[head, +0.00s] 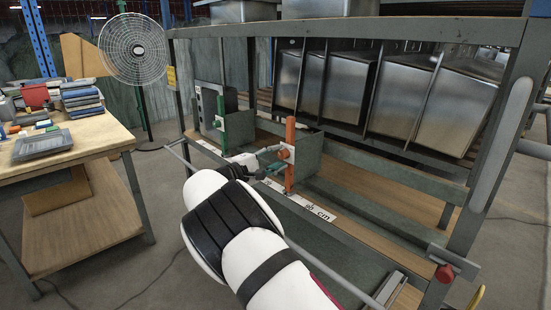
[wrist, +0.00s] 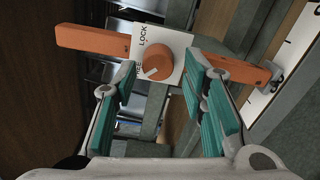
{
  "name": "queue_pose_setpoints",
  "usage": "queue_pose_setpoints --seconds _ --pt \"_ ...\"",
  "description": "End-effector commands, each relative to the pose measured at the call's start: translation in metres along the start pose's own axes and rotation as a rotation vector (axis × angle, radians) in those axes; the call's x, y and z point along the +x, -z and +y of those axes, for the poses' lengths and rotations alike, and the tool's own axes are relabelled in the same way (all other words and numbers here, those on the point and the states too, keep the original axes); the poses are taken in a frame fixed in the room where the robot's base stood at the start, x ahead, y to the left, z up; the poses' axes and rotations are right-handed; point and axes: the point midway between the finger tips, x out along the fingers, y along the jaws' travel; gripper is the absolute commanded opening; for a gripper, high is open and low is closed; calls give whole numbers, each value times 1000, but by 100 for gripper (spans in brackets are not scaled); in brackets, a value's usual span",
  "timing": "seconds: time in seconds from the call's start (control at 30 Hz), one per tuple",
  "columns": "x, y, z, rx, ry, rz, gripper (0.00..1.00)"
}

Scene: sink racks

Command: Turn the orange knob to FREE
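The orange knob (wrist: 156,63) is round and sits on a white plate (wrist: 143,35) marked LOCK, with a second, partly hidden word below it. A pale line on the knob's face points to the lower left, towards that second word. The plate is mounted on an orange bar (wrist: 93,40), which stands upright in the head view (head: 290,175). My gripper (wrist: 158,80) is open, its teal pads on either side of and nearer the camera than the knob, with gaps visible. In the head view my gripper (head: 262,163) is close to the bar's plate, partly hidden by my arm.
A grey metal rack (head: 345,28) holds several steel sinks (head: 345,85). A ruler strip (head: 315,207) runs along its front rail. A red knob (head: 445,273) is at the lower right. A wooden table (head: 75,140) with stacked items and a fan (head: 135,48) stand left.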

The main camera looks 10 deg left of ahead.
Motion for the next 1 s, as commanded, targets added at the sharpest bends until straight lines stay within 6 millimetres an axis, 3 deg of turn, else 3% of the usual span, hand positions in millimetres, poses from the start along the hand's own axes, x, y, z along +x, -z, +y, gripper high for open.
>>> queue_pose_setpoints --seconds 0.27,0.43,0.8,1.0 --pt "1 -1 1 2 -1 -2 46" --pt "-9 0 1 1 -2 0 46" --pt "-81 0 1 1 -2 2 46" --pt "-109 0 0 1 -1 0 46"
